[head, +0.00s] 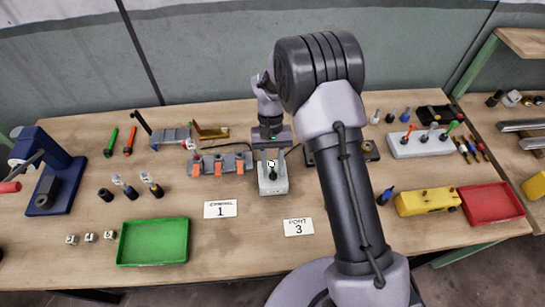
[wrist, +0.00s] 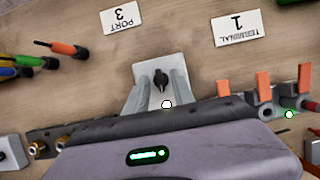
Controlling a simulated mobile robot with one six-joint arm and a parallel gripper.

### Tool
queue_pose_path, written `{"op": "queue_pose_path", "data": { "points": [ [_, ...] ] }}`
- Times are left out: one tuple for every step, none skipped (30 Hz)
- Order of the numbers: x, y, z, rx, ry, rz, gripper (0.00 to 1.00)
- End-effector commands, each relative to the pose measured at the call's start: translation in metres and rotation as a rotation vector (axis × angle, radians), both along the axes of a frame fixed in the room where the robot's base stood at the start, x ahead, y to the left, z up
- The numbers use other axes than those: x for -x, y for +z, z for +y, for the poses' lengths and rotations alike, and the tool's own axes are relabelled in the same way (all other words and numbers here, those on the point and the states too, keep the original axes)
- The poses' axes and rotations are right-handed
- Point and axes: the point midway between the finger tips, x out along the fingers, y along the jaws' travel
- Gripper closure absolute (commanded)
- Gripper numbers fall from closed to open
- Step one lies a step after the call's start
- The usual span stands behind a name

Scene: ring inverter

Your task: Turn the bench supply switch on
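The bench supply switch is a light grey box with a small black knob (wrist: 160,82) on its top plate (wrist: 148,68). In the head view, the box (head: 273,185) sits mid-bench, its knob partly hidden by my gripper (head: 270,155). In the wrist view, my gripper (wrist: 158,98) points down over the box with its two grey fingers apart, one on each side of the knob. A gap shows between the knob and each finger. A white round spot (wrist: 166,104) shows between the fingers; I cannot tell what it is.
A terminal block with orange levers (head: 218,165) stands close left of the box. Cards reading TERMINAL 1 (head: 220,209) and PORT 3 (head: 298,227) lie in front. A green tray (head: 153,242) is at left; a red tray (head: 492,203) and yellow block (head: 427,202) are at right.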

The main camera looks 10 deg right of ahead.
Motion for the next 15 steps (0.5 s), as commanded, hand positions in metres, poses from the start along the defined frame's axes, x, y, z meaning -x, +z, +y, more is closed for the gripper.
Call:
{"op": "queue_pose_path", "data": {
  "points": [
    [-0.002,0.005,0.0,0.0,0.0,-0.003,0.7],
    [-0.004,0.01,0.0,-0.001,0.0,-0.003,0.7],
    [-0.007,0.017,0.0,-0.001,-0.001,-0.003,0.7],
    [-0.01,0.024,0.0,0.0,-0.001,-0.005,0.7],
    [-0.012,0.031,0.0,0.0,-0.001,-0.005,0.7],
    [-0.017,0.041,0.0,-0.001,0.0,-0.005,0.7],
    [-0.02,0.049,0.0,0.0,-0.001,-0.005,0.7],
    [-0.023,0.057,0.0,0.0,-0.001,-0.006,0.7],
    [-0.028,0.068,0.0,-0.001,0.0,-0.005,0.7],
    [-0.031,0.076,0.0,0.0,-0.001,-0.005,0.7],
    [-0.034,0.084,-0.001,0.0,-0.001,-0.006,0.7],
    [-0.039,0.095,-0.001,-0.001,0.0,-0.005,0.7],
    [-0.042,0.103,-0.001,0.0,-0.001,-0.005,0.7],
    [-0.045,0.111,-0.001,0.0,-0.002,-0.005,0.7],
    [-0.049,0.12,-0.001,-0.001,0.0,-0.005,0.7]
  ]
}}
